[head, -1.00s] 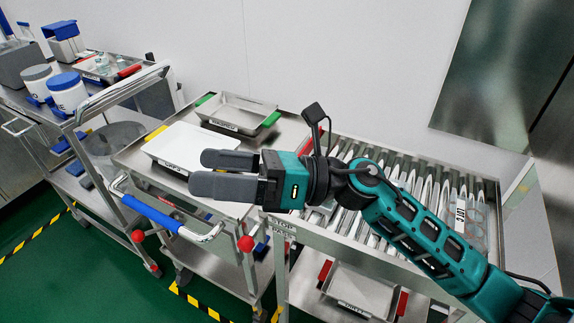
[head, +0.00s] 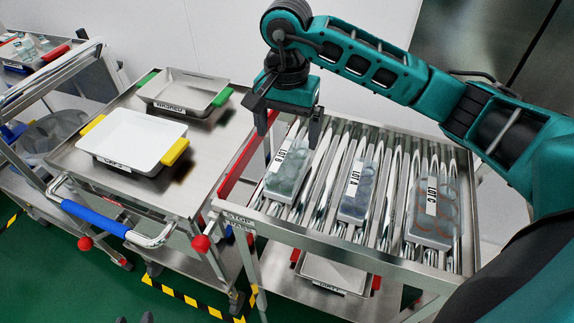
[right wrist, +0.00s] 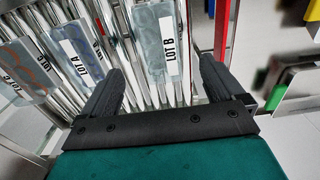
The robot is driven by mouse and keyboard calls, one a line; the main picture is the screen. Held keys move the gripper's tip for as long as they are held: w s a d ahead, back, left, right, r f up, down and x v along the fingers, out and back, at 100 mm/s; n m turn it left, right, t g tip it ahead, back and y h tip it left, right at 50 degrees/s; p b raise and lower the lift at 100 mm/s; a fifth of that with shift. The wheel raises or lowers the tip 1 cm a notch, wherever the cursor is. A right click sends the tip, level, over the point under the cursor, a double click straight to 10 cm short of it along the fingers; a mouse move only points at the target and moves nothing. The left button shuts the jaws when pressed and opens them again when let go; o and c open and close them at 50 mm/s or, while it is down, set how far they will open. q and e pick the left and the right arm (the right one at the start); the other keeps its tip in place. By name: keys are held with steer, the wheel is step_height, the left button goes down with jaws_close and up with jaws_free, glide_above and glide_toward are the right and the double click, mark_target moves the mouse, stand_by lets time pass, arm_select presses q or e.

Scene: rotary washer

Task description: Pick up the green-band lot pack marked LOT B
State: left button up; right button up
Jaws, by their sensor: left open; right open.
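The LOT B pack (head: 288,172) is a clear pack with a white label and greenish contents. It lies on the roller rack, at the left end of the row. My right gripper (head: 291,150) is open, pointing down at the far end of this pack. In the right wrist view, the LOT B pack (right wrist: 155,32) lies ahead of and between the open fingers (right wrist: 162,68), with nothing gripped. My left gripper (head: 134,318) shows only as two dark, separated fingertips at the bottom edge of the head view.
The LOT A pack (head: 357,192) and LOT C pack (head: 432,215) lie to the right on the rollers. A red rail (head: 240,160) borders the rack's left side. Left of it, a cart holds a white yellow-handled tray (head: 130,140) and a green-handled metal tray (head: 183,92).

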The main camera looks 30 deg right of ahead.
mark_target(288, 158)
step_height(288, 158, down, 10)
steer(key=shift+d+f, duration=0.1)
steer(key=shift+f, duration=0.05)
steer(key=c, duration=1.1)
